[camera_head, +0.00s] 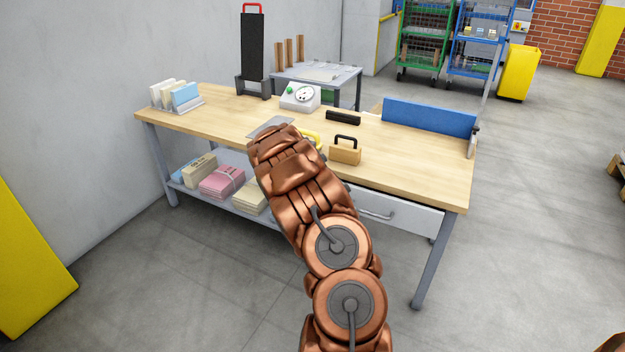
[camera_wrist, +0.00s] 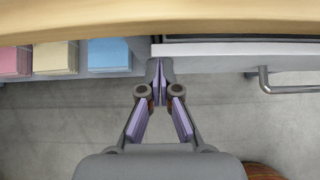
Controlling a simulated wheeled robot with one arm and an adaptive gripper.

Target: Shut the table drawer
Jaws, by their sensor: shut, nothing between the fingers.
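The table (camera_head: 408,158) has a light wood top and grey legs. Its white drawer (camera_head: 412,216) with a grey bar handle (camera_head: 378,214) is under the right part of the top. In the wrist view the drawer (camera_wrist: 220,50) stands out a little past the table edge, with a dark strip of its inside showing. Its handle also shows in that view (camera_wrist: 290,88). My gripper (camera_wrist: 159,68) is shut and empty, its fingertips by the left end of the drawer front. I cannot tell whether they touch it. In the head view my arm hides the gripper and the drawer's left part.
A lower shelf (camera_head: 243,204) left of the drawer holds pink and cream paper stacks. The floor in front is clear.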

